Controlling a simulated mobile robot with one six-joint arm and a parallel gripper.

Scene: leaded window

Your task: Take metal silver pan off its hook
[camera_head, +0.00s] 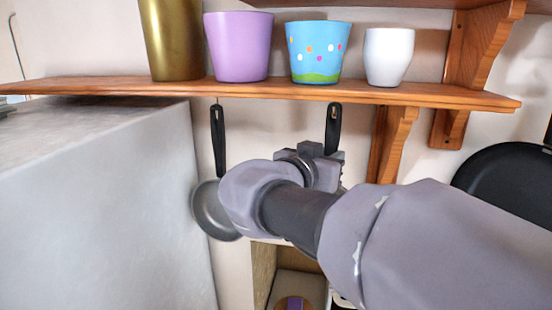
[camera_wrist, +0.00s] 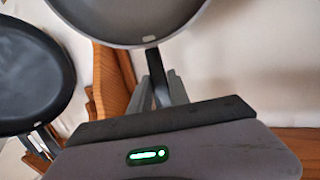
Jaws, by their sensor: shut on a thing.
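The silver-grey metal pan shows in the wrist view (camera_wrist: 135,28) with its round body at the top edge and its handle running down between the fingers. In the head view its black handle (camera_head: 334,126) stands upright just below the wooden shelf, and my arm hides most of its body. My gripper (camera_head: 325,155) is shut on this handle; its fingers also show in the wrist view (camera_wrist: 163,88). I cannot make out the hook at the top of this handle. Another grey pan (camera_head: 210,212) with a black handle hangs to the left.
The wooden shelf (camera_head: 300,91) above carries a gold vase (camera_head: 172,40), a purple pot (camera_head: 239,46), a blue dotted pot (camera_head: 316,50) and a white pot (camera_head: 388,55). Shelf brackets (camera_head: 392,145) and a black pan (camera_head: 505,185) are at right. A grey cabinet (camera_head: 100,200) fills the left.

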